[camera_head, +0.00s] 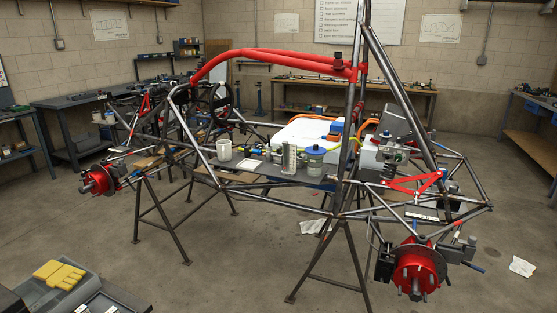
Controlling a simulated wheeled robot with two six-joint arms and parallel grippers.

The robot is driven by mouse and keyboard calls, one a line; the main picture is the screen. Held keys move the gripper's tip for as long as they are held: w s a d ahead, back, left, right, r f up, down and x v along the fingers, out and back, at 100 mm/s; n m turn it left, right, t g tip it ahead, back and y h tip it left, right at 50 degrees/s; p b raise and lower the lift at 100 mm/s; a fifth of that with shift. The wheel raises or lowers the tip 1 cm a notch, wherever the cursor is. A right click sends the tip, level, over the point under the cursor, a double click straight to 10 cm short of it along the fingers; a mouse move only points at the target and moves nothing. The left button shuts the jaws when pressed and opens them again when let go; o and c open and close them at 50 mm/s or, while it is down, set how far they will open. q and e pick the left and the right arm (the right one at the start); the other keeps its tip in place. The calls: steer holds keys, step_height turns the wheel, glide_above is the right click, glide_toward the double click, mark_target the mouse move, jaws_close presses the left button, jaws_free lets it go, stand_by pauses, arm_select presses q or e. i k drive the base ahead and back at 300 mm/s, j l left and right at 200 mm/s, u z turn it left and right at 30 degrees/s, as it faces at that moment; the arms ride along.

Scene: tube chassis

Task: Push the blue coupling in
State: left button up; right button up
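A tube-frame car chassis stands on trestles across the middle of the head view. A flat grey tray (262,174) sits inside its side bay. On the tray, a small blue piece (277,154) lies among small fittings beside a yellow-green line; it may be the blue coupling, but it is too small to tell whether it is seated or apart. A jar with a blue lid (315,150) stands to its right. Neither gripper is in view.
A white mug (224,150) and an upright pale rack (289,158) stand near the fittings. Red-padded tubes (280,58) and a slanting post bound the bay. Yellow gloves (60,275) lie at front left. Papers (522,267) lie on the otherwise open floor.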

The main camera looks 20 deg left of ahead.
mark_target(259, 152)
steer(key=i+j+u, duration=0.1)
steer(key=i+j, duration=0.25)
steer(key=i+j+u, duration=0.1)
steer(key=i+j, duration=0.2)
steer(key=i, duration=0.2)
steer(key=i+j+u, duration=0.15)
steer(key=i+j, duration=0.15)
steer(key=i, duration=0.15)
steer(key=i+j+u, duration=0.1)
steer(key=i, duration=0.35)
steer(key=i+j+u, duration=0.1)
steer(key=i+j, duration=0.2)
steer(key=i, duration=0.15)
steer(key=i+j+u, duration=0.1)
steer(key=i, duration=0.35)
